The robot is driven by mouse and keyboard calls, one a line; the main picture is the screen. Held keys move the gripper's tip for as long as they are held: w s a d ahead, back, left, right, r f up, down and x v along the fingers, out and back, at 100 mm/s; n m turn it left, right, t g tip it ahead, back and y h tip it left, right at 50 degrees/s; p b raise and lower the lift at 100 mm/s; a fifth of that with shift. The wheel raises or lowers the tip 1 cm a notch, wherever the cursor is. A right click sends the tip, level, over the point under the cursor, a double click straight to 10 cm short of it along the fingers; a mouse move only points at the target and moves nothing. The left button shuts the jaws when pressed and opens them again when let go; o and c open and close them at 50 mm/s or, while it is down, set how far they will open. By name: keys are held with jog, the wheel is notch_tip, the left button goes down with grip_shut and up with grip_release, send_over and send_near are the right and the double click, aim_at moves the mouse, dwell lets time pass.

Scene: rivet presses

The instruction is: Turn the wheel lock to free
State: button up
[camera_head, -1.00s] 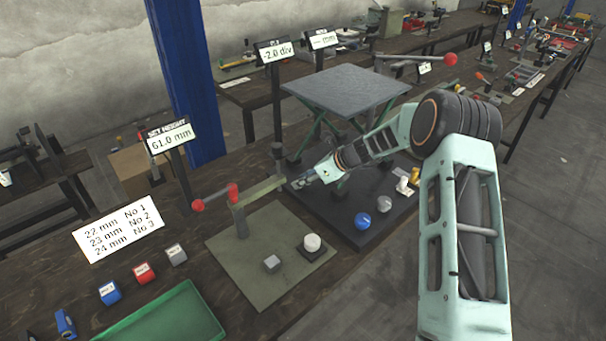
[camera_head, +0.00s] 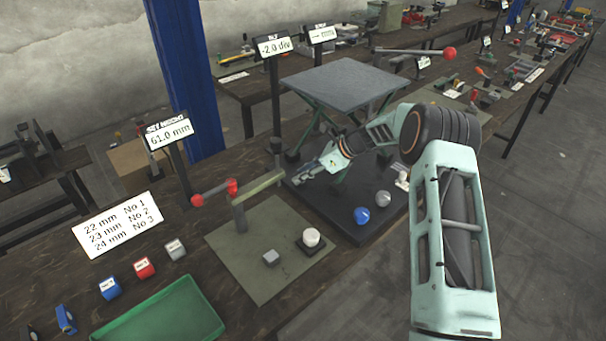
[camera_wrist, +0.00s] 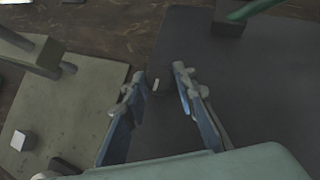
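A small dark part with a white mark (camera_wrist: 155,85) sits on the black base plate (camera_wrist: 185,40) between my fingertips in the wrist view. It may be the wheel lock, but I cannot tell for sure. My gripper (camera_head: 301,180) is over the left part of the black base, below the grey lift table (camera_head: 345,83). In the wrist view my gripper (camera_wrist: 156,92) has its two fingers spread apart with nothing between the pads. Whether a fingertip touches the dark part cannot be told. The arm hides part of the base's right side.
A blue ball knob (camera_head: 361,215) and a grey ball knob (camera_head: 383,198) stand on the base. A green tray (camera_head: 160,315) lies in front. A red-tipped bar (camera_head: 448,52) projects behind my arm.

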jog(key=o, duration=0.4)
jog(key=shift+o, duration=0.2)
